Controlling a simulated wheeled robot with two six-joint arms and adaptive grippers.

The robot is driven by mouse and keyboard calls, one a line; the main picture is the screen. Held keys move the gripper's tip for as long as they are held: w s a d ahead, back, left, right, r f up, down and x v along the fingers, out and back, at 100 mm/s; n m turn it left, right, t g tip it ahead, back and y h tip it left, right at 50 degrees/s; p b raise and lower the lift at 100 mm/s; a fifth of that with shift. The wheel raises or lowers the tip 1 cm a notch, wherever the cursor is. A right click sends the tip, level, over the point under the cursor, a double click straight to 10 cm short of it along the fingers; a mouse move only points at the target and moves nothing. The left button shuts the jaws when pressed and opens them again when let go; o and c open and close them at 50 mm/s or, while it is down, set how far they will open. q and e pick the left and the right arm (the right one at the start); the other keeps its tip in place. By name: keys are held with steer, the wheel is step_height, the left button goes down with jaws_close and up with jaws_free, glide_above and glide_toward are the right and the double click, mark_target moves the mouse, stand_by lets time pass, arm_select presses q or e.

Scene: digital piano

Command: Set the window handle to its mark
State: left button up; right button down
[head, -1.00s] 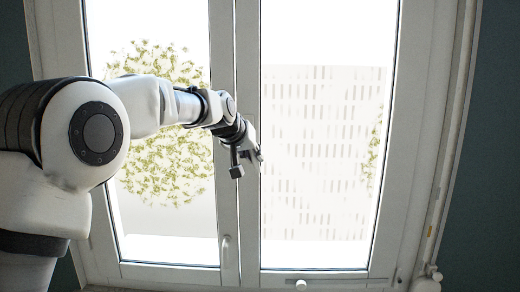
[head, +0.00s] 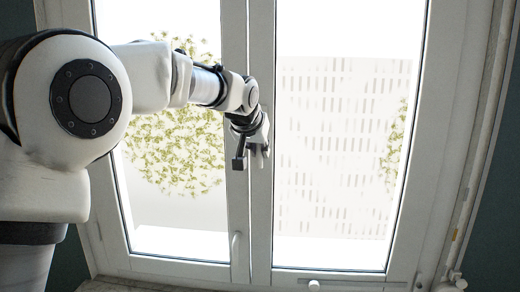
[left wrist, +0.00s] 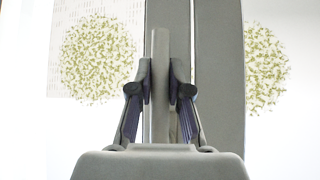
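The window handle is a plain grey upright bar (left wrist: 160,85) in the left wrist view, in front of the window's grey middle frame. My left gripper (left wrist: 160,85) has one finger on each side of this bar, close against it, and looks shut on it. In the head view my left gripper (head: 251,160) is at the middle frame where the two sashes meet, and it mostly hides the handle. I cannot make out the handle's mark in either view. My right gripper is not in view.
The two-sash window (head: 261,220) fills most of the head view. A small pale lever (head: 236,246) sits low on the left sash, and a small white knob (head: 314,286) is at the bottom. A pipe (head: 480,150) runs down the right side.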

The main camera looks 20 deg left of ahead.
arm_select(q)
steer(key=o, duration=0.4)
steer(key=shift+f, duration=0.2)
steer(key=shift+w+a, duration=0.1)
steer(key=v, duration=1.2)
steer(key=shift+w, duration=0.1)
